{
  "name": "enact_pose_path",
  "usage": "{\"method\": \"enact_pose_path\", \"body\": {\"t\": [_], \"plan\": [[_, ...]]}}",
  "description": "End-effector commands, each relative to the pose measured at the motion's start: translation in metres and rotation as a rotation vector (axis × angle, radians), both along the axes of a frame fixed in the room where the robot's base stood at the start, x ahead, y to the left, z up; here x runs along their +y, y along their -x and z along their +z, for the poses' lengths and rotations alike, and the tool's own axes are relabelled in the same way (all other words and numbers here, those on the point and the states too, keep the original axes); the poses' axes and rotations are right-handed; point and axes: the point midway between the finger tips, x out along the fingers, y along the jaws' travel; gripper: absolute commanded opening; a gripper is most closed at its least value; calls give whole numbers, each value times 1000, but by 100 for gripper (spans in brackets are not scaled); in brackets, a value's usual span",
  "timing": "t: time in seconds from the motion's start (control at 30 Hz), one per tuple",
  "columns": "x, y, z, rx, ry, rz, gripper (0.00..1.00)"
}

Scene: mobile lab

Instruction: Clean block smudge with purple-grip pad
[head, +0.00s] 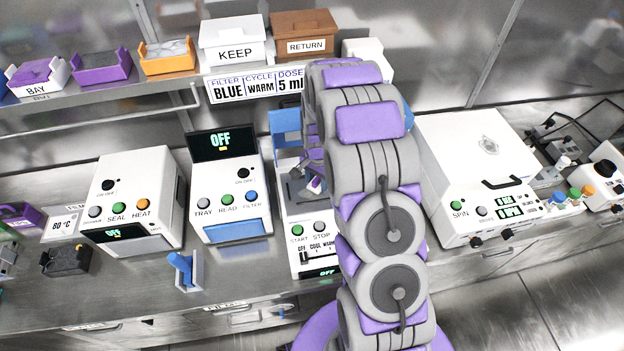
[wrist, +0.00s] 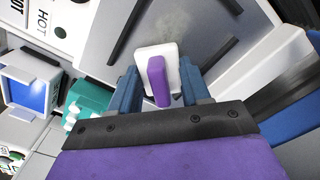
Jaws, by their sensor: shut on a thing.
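My gripper (wrist: 160,88) has its two blue fingers on either side of the purple grip of a white pad (wrist: 158,58) and is shut on it. The pad lies over a grey block face (wrist: 212,50) in the wrist view; I cannot tell whether it touches. A faint grey-green smudge (wrist: 175,24) shows on that face just beyond the pad's upper edge. Dark bars stand on the face on both sides of the pad. In the head view my arm covers most of the START/STOP machine (head: 300,232), and the gripper end is small and partly hidden there.
The READ machine (head: 228,190) with a raised dark screen stands to the left, and the SPIN machine (head: 480,165) to the right. A blue-handled tool (head: 183,268) stands in a holder on the front bench. Boxes and trays line the shelf above. A teal object (wrist: 88,103) lies beside the left finger.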

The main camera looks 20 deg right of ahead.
Motion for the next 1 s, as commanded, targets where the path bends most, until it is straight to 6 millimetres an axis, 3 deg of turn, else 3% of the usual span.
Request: {"method": "enact_pose_path", "body": {"t": [0.23,1.0], "plan": [[6,-1,-2,1,1,2,18],[51,-10,-6,1,0,2,18]]}}
